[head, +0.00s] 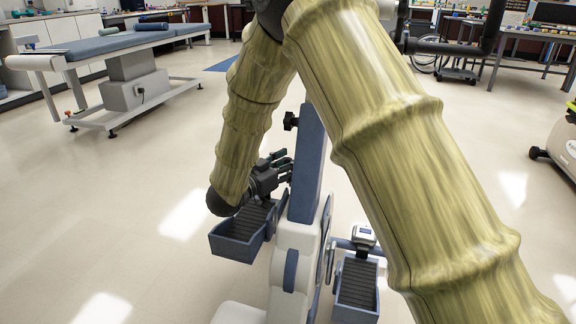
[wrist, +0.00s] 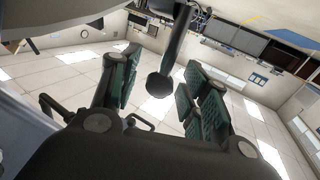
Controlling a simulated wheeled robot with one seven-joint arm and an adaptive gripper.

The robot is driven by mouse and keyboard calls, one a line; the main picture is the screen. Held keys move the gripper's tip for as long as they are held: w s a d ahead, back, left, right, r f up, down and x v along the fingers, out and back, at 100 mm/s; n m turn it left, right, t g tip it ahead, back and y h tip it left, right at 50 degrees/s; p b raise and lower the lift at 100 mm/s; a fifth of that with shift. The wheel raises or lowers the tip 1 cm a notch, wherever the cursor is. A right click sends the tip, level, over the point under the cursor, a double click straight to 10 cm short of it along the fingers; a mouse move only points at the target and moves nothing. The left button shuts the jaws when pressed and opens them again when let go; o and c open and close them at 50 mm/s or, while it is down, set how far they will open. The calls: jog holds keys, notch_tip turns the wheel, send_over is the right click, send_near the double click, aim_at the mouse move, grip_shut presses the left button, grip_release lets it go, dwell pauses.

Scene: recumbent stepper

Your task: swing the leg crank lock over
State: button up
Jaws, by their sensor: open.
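My gripper (head: 279,164) reaches down beside the stepper's blue upright panel (head: 308,165), above the left foot tray (head: 240,234). In the wrist view my gripper (wrist: 161,70) is open, with green ribbed pads on both sides. A dark lever with a round knob end (wrist: 160,86) shows in the gap between the fingers; it looks like the leg crank lock, though I cannot be sure. No contact between pads and lever is visible. In the head view this lever is hidden or too small to make out.
A black knob (head: 290,121) sticks out high on the panel. A treatment table (head: 120,45) stands far left. Open floor lies left of the stepper.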

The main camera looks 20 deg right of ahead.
grip_shut()
